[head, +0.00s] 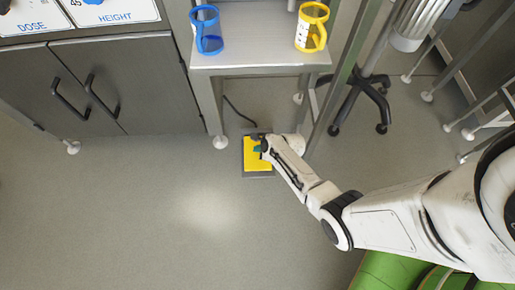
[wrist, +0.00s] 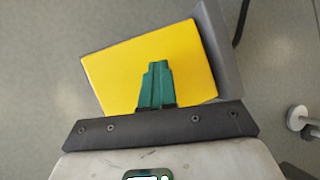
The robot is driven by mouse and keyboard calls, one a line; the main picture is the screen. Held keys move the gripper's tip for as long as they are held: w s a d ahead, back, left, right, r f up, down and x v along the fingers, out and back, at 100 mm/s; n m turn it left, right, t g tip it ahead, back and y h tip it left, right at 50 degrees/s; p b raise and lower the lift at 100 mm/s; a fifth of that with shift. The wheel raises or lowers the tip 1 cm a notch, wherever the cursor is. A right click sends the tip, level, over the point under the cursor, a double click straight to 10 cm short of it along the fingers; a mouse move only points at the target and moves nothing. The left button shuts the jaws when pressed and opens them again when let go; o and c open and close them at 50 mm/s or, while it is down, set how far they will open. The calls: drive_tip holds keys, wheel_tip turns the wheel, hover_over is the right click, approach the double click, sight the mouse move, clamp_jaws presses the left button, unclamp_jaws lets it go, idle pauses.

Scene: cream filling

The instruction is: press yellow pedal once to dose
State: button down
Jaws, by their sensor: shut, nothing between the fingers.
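The yellow pedal (head: 251,155) lies on the floor in front of the steel stand, in a dark grey housing (head: 259,174). In the wrist view the pedal's yellow plate (wrist: 112,80) fills the middle, with the grey housing (wrist: 222,50) along its right side. My gripper (head: 258,149) is over the pedal. In the wrist view its green fingers (wrist: 157,72) are together with nothing between them, and their tips overlap the yellow plate. I cannot tell whether the tips touch it. My fingers and wrist hide part of the pedal.
A steel stand (head: 262,61) behind the pedal carries a blue-rimmed holder (head: 207,30) and a yellow-rimmed holder (head: 312,27). A dark cable (head: 238,112) runs behind the pedal. Grey cabinets (head: 125,85) stand at left. A wheeled base (head: 361,98) stands right. Floor left of the pedal is clear.

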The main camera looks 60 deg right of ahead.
drive_tip(key=shift+s+a+f, duration=0.15)
drive_tip(key=shift+s+a, duration=0.05)
drive_tip(key=shift+s, duration=0.1)
drive_tip(key=shift+w+d+r+p, duration=0.15)
drive_tip(key=shift+r+p, duration=0.95)
drive_tip(key=shift+p, duration=0.1)
drive_tip(key=shift+w+d+r+p, duration=0.15)
drive_tip(key=shift+r+p, duration=0.2)
drive_tip(key=shift+r, duration=0.05)
drive_tip(key=shift+w+d+r+p, duration=0.1)
drive_tip(key=shift+r+p, duration=0.2)
drive_tip(key=shift+r, duration=0.05)
drive_tip(key=shift+r, duration=0.1)
drive_tip(key=r+p, duration=0.3)
drive_tip(key=w+d+r+p, duration=0.1)
drive_tip(key=shift+r+p, duration=0.3)
drive_tip(key=shift+r, duration=0.1)
drive_tip(key=shift+s, duration=0.1)
